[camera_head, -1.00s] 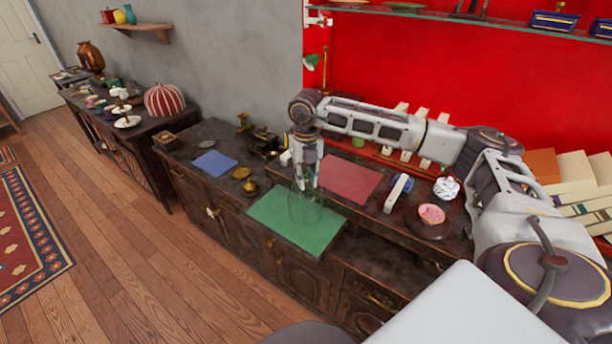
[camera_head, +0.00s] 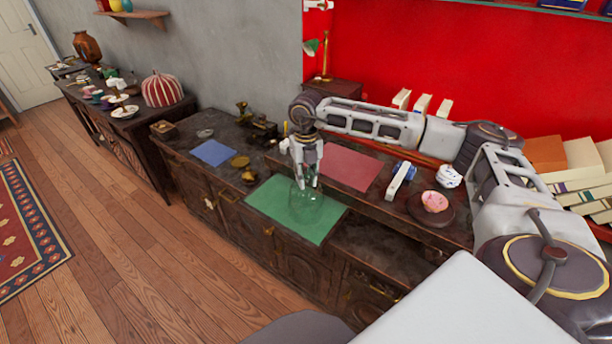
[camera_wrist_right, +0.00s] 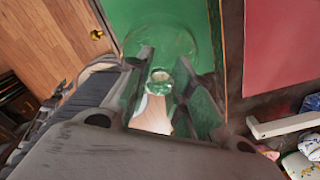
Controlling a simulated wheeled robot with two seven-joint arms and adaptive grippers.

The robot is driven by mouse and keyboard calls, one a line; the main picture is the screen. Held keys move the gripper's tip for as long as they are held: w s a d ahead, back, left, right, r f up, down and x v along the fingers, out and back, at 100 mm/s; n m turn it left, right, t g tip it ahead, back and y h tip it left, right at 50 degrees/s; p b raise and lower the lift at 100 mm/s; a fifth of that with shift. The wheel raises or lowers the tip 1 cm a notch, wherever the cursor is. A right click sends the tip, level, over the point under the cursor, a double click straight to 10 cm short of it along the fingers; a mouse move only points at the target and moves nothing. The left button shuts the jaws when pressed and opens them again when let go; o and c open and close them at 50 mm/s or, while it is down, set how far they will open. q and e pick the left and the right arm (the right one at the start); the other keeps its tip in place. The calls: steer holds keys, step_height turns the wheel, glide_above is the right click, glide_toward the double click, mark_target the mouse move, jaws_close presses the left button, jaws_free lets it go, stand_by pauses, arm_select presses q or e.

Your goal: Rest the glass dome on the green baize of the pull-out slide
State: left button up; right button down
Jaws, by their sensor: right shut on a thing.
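The clear glass dome (camera_head: 308,212) is upright over the green baize (camera_head: 268,203) of the pull-out slide, near its right part. It is very transparent, so I cannot tell whether its rim touches the baize. My right gripper (camera_head: 306,183) points down from above and is shut on the dome's top knob. In the right wrist view the knob (camera_wrist_right: 160,76) sits between my right gripper's fingers (camera_wrist_right: 163,90), with the round dome (camera_wrist_right: 150,42) spread beyond it over the green baize (camera_wrist_right: 135,12). My left gripper is not in view.
A red mat (camera_head: 348,168) and a white-and-blue block (camera_head: 401,180) lie behind and right on the raised top. A pink-topped item (camera_head: 434,201) stands right. A blue mat (camera_head: 213,153) and brass pieces (camera_head: 241,162) lie left. The baize's left part is bare.

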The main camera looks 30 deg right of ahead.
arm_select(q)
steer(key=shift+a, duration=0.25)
arm_select(e)
steer(key=shift+f, duration=0.1)
stand_by(0.3)
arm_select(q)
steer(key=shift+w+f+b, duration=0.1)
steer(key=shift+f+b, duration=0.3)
arm_select(e)
steer(key=shift+f, duration=0.5)
steer(key=c, duration=1.2)
jaws_free()
steer(key=o, duration=0.5)
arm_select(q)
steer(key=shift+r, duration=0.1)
arm_select(e)
steer(key=shift+r, duration=0.15)
